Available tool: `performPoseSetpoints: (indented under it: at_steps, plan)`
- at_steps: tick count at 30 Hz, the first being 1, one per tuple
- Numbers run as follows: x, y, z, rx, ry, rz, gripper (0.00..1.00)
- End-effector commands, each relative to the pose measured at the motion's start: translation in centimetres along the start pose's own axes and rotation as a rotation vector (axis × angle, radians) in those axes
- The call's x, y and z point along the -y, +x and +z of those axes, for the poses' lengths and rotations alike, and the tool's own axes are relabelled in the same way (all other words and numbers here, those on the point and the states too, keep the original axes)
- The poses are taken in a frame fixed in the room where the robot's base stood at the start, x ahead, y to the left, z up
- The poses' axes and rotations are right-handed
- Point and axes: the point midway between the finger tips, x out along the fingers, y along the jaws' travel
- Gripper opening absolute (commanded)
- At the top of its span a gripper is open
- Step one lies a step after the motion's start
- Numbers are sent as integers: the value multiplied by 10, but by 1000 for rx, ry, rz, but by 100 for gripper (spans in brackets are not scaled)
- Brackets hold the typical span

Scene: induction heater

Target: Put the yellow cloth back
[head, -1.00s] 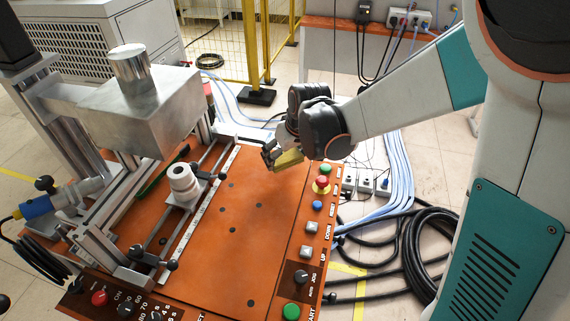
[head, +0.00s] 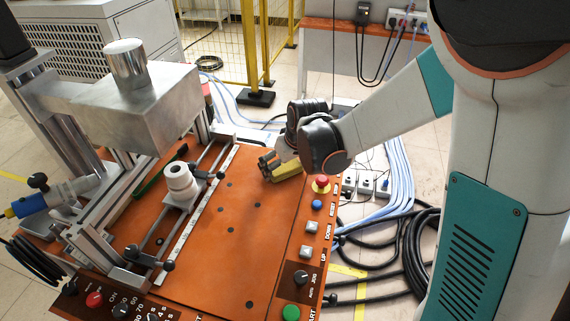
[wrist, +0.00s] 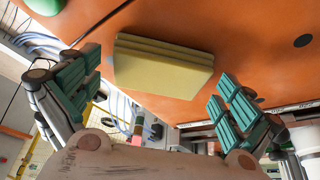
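The yellow cloth (wrist: 162,68) is a folded, layered pad. In the wrist view it lies against the orange tabletop, between my spread fingers. My gripper (wrist: 158,75) is open, with a visible gap between each green-padded finger and the cloth. In the head view the cloth (head: 288,170) shows at the back right of the orange top, and my gripper (head: 268,163) is low beside it. My wrist hides part of the cloth there.
The orange tabletop (head: 222,245) is clear in its middle. A button panel (head: 312,230) runs along its right edge, close to the cloth. A white cylindrical part (head: 181,183) stands on the rail fixture at left, below a metal press head (head: 150,105). Cables lie on the floor at right.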

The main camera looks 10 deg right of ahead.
Motion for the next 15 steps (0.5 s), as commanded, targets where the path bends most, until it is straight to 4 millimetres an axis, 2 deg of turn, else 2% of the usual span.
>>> performPoseSetpoints:
  at_steps: [10,15]
  plan:
    - [0,-3,-1,0,0,0,100]
    - [0,-27,-2,0,1,0,100]
